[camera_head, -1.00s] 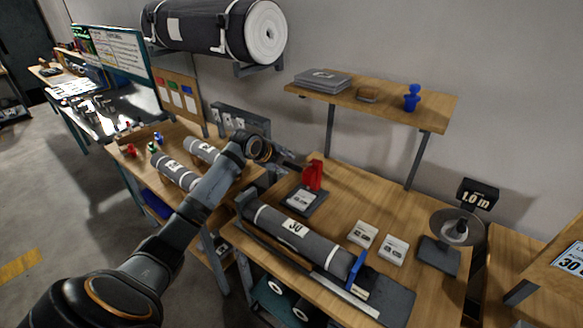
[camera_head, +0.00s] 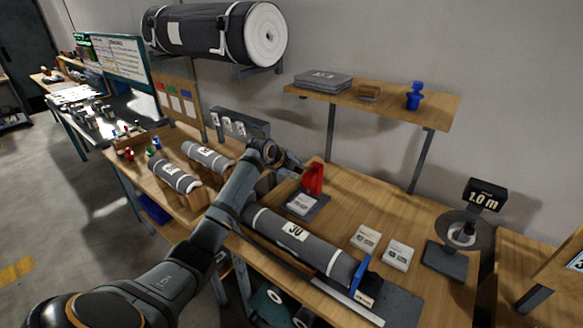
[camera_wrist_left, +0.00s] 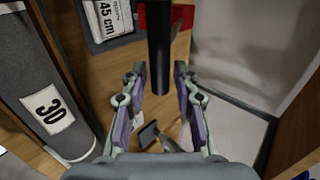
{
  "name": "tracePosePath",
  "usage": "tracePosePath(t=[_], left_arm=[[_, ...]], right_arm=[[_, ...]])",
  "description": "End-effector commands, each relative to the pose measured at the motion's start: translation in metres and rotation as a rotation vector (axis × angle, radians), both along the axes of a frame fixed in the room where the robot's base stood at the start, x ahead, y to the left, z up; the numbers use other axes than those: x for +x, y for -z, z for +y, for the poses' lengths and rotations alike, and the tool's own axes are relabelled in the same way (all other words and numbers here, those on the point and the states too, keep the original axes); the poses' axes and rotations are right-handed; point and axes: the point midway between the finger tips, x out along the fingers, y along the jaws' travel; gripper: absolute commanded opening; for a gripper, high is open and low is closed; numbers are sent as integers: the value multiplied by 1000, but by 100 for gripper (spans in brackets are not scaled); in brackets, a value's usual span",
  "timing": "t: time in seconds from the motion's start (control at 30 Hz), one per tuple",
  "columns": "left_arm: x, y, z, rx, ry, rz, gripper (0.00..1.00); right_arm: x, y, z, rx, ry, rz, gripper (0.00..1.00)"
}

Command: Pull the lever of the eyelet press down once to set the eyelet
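The red eyelet press (camera_head: 314,179) stands at the back of a dark plate with a white card on the wooden table. In the left wrist view its red body (camera_wrist_left: 183,17) is at the top edge. A black lever bar (camera_wrist_left: 159,50) reaches down from it into the space between my fingers. My left gripper (camera_wrist_left: 158,75) is open, with a finger on each side of the bar and gaps visible on both sides. In the head view my left gripper (camera_head: 292,163) is just left of the press, partly hidden by my wrist. My right gripper is not in view.
A grey roll marked 30 (camera_head: 295,232) lies along the table in front of the press. Two white cards (camera_head: 382,246) lie to the right. A shelf (camera_head: 390,105) stands above the back edge. A scale-like stand (camera_head: 445,258) is at the right.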

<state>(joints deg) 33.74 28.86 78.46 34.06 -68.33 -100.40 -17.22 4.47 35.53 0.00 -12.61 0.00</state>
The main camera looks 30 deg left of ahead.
Motion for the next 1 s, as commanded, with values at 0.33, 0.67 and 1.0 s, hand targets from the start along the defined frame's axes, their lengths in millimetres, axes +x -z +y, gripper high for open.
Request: tracePosePath(t=[0.33,0.67,1.0], left_arm=[[-1,1,0,0,0,0,7],[-7,15,1,0,0,2,7],[-8,16,1,-1,-1,2,7]], right_arm=[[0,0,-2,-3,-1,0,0],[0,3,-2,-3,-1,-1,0],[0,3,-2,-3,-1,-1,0]])
